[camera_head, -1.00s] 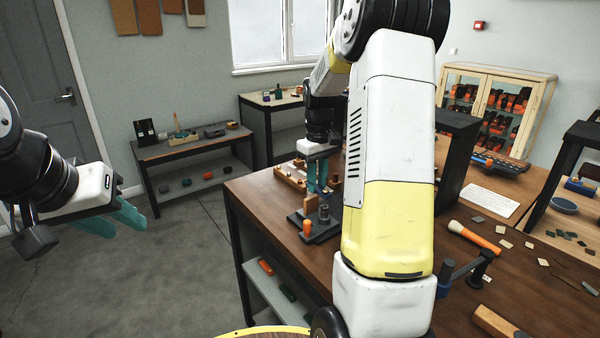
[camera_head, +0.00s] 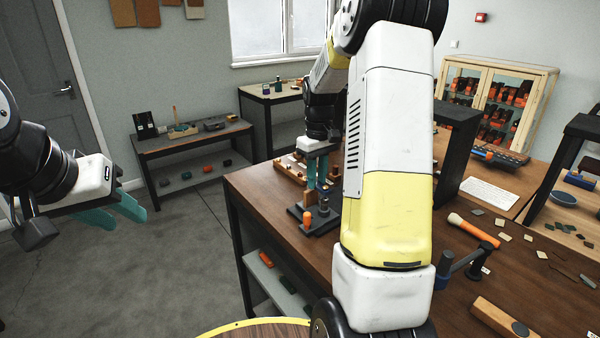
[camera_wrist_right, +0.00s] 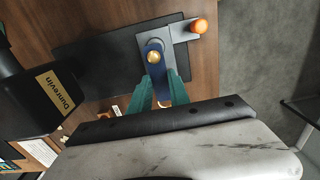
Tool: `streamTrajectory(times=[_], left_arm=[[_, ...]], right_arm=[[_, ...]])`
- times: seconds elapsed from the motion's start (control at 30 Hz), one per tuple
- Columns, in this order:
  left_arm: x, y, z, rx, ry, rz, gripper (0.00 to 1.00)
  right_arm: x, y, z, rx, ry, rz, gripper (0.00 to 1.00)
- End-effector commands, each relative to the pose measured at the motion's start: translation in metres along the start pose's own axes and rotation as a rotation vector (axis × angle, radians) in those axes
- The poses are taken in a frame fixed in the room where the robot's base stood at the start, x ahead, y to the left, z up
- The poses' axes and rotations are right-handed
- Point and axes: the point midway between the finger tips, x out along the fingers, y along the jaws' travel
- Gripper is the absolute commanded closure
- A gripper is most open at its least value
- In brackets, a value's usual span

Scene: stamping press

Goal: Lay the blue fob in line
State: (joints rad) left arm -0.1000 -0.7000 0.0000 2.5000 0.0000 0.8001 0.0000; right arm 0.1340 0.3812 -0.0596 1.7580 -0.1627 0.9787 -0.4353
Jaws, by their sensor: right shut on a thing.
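The blue fob (camera_wrist_right: 154,48), with a round brass-coloured piece on it, is between the teal fingers of my right gripper (camera_wrist_right: 163,88). In the right wrist view it lies over the grey plate of a dark fixture (camera_wrist_right: 97,65) with an orange knob (camera_wrist_right: 199,26). I cannot tell whether it touches the plate. In the head view my right gripper (camera_head: 317,172) points down above this fixture, whose orange knob (camera_head: 307,219) shows at the front; my right arm hides much there. My left gripper (camera_head: 122,214) is open and empty, over the floor away from the bench.
A black press frame (camera_head: 456,150) stands behind my right arm. An orange-handled tool (camera_head: 473,230), a dark bracket (camera_head: 460,266) and several small tags lie on the brown bench (camera_head: 400,318) at the right. A dark box marked "Dunrevin" (camera_wrist_right: 40,95) is left of the fixture.

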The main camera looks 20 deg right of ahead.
Motion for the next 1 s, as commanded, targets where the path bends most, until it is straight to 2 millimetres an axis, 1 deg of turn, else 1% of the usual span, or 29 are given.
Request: streamTrajectory(times=[0.8,0.93,0.97,1.0], left_arm=[[0.0,0.0,0.0,0.0,0.0,0.0,0.64],[0.0,0.0,0.0,0.0,0.0,0.0,0.64],[0.0,0.0,0.0,0.0,0.0,0.0,0.64],[0.0,0.0,0.0,0.0,0.0,0.0,0.64]], right_arm=[[0.021,0.0,0.0,0.0,-0.002,-0.001,1.0],[0.022,0.0,0.0,0.0,-0.001,0.0,1.0],[0.022,0.0,0.0,0.0,-0.001,0.0,0.76],[0.022,0.0,0.0,0.0,-0.001,0.0,0.68]])
